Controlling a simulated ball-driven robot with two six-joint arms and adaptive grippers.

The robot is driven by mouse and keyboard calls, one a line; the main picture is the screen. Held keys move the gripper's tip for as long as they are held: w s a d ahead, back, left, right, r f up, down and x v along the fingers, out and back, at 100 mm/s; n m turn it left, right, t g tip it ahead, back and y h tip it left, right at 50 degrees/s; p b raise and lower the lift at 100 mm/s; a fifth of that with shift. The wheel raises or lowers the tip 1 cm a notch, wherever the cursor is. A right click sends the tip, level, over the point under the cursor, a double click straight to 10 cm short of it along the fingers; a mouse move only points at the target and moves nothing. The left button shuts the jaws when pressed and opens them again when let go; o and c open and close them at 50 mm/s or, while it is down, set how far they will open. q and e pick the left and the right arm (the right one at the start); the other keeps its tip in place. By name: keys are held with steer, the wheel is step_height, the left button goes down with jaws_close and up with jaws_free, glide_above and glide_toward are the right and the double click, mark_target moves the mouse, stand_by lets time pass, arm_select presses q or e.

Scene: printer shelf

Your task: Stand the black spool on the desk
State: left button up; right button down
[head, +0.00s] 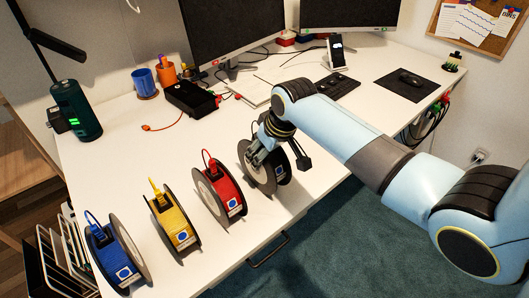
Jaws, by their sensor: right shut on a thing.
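The black spool (257,173) is upright at the right end of a row of spools along the front of the white desk (190,140). It has grey flanges and a dark core with a blue-and-white label. My right gripper (277,158) comes from above and is shut on the black spool, hiding part of its top. The spool appears to be at desk level, but I cannot tell whether it touches the surface. My left gripper is not in view.
Red (226,188), yellow (174,222) and blue (116,256) spools stand to the left along the front edge. The desk middle is mostly clear.

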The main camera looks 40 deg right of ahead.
steer(key=c, duration=0.6)
jaws_free()
steer(key=shift+f, duration=0.1)
steer(key=p+v, duration=0.1)
steer(key=v, duration=1.1)
